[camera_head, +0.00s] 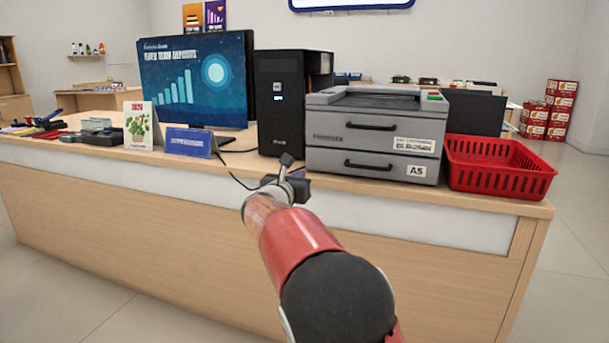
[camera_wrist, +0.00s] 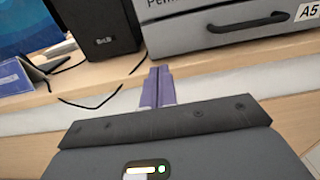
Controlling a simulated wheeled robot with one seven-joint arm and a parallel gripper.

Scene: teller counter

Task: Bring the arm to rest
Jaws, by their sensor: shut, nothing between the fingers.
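My arm reaches forward from the bottom of the head view, its red link pointing at the counter. My gripper (camera_head: 287,161) is at the counter's front edge, in front of the black computer tower and the grey drawer unit. In the wrist view my gripper (camera_wrist: 158,72) shows two purple-grey fingers pressed together with nothing between them. The fingertips point toward the gap between the tower (camera_wrist: 97,25) and the drawer unit (camera_wrist: 215,22). I cannot tell whether they touch the counter.
The wooden counter (camera_head: 150,205) carries a monitor (camera_head: 195,80), a blue sign (camera_head: 188,142), a leaflet stand (camera_head: 138,126) and a red basket (camera_head: 497,167). A thin black cable (camera_wrist: 95,104) lies close to my gripper. Floor (camera_head: 50,300) shows clear in front of the counter.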

